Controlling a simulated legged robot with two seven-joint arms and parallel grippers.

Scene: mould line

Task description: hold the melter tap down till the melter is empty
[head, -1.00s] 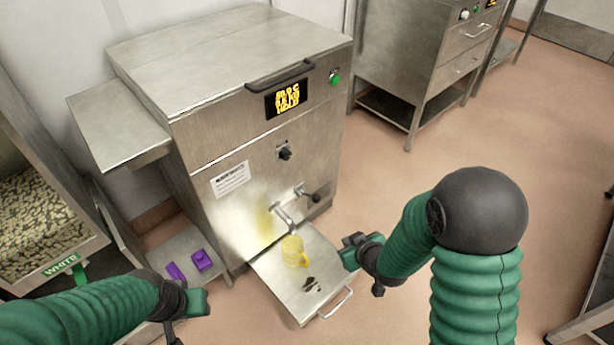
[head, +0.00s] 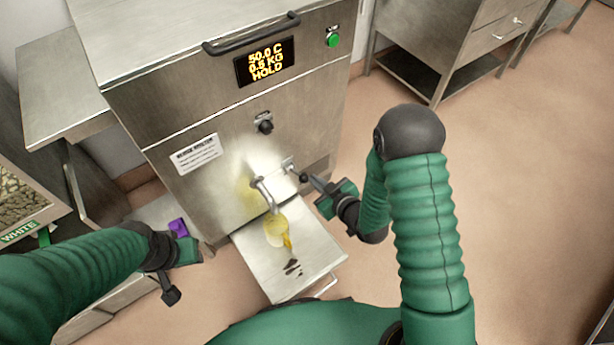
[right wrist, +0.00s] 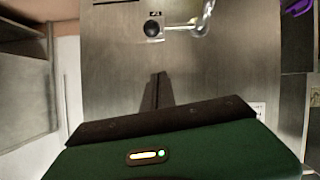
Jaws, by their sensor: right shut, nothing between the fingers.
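The steel melter (head: 210,120) fills the middle of the head view, its display (head: 265,62) reading 50.0 C, 0.5 KG, HOLD. The tap lever ends in a black knob (head: 303,177), also in the right wrist view (right wrist: 152,29). My right gripper (head: 312,182) is shut and empty, its tips close to the knob; contact is unclear. In the wrist view its fingers (right wrist: 158,88) stand apart from the knob. No stream from the spout is visible. My left gripper (head: 190,252) is at lower left, fingers unclear.
A purple object (head: 179,228) lies beside my left gripper. A bin labelled WHITE (head: 30,212) stands left. Open floor (head: 510,170) lies to the right.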

